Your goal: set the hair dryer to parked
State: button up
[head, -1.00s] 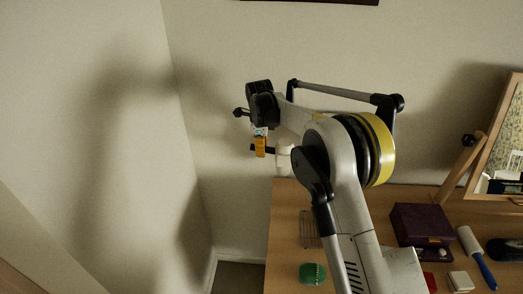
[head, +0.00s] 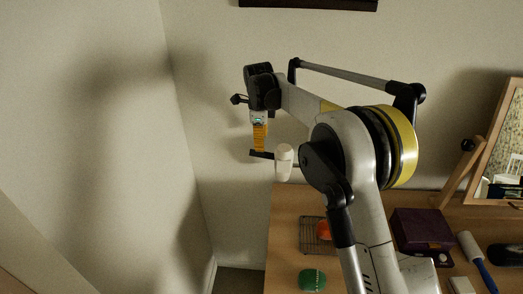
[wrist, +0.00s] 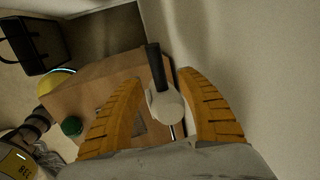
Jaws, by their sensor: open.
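The hair dryer has a white barrel (head: 284,165) and a black handle (head: 262,154) that points left in the head view, near the back left of the dresser. In the wrist view its barrel (wrist: 165,107) and handle (wrist: 154,62) show between and below my fingers. My gripper (head: 259,148) is open, with orange ribbed fingers pointing down above the handle. In the wrist view the open gripper (wrist: 161,80) has one finger on each side of the dryer; I cannot tell whether either touches it. What holds the dryer up is partly hidden.
The wooden dresser top (head: 285,215) holds a wire rack (head: 309,235) with an orange item (head: 323,230), a green round object (head: 312,279), a dark purple box (head: 422,230), a lint roller (head: 470,247) and a mirror (head: 505,150). Walls stand close behind and left.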

jog(key=shift+s+r, duration=0.2)
jog(key=shift+r, duration=1)
jog(key=shift+s+r, duration=0.2)
jog(key=shift+r, duration=0.95)
jog(key=s+d+r+n+t+b, duration=0.35)
jog(key=s+d+n+b, duration=0.5)
jog(key=s+d, duration=1)
jog(key=s+d+f+n+b, duration=0.1)
jog(key=s+d+f+n, duration=0.1)
jog(key=s, duration=0.4)
jog(key=s+d+f+n+t+b, duration=0.1)
jog(key=s+d+f+n, duration=0.2)
jog(key=s+f, duration=0.3)
jog(key=s+d+f+n+b, duration=0.1)
jog(key=s+f+n, duration=0.3)
jog(key=s, duration=0.4)
jog(key=shift+d+f+n, duration=0.4)
jog(key=shift+d+n, duration=0.15)
jog(key=shift+d, duration=0.3)
jog(key=shift+s+t, duration=0.1)
jog(key=shift+t, duration=0.15)
